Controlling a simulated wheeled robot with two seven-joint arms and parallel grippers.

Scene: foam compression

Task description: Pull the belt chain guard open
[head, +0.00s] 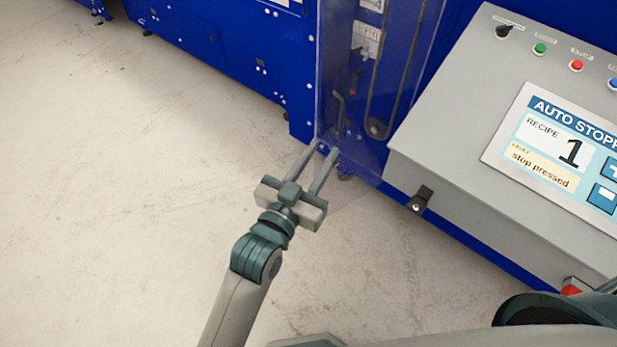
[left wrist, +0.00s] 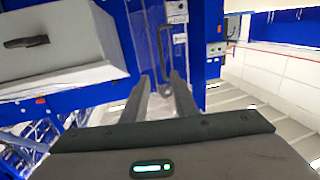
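The belt chain guard (head: 336,60) is a clear panel on the blue machine, at the top middle of the head view. A dark bar handle (head: 340,112) stands on it, and the handle also shows in the left wrist view (left wrist: 160,48). My left gripper (head: 327,147) is open, its fingertips close to the lower part of the handle. In the left wrist view the handle's long bar lines up with the gap between the fingers (left wrist: 162,76). I cannot tell whether they touch it. The guard appears closed. My right gripper is not in view.
A grey control console (head: 460,120) with buttons and a screen stands right of the guard, with a black latch (head: 420,199) on its near side. A dark belt (head: 392,75) shows behind the clear panel. The pale floor (head: 130,200) at left is clear.

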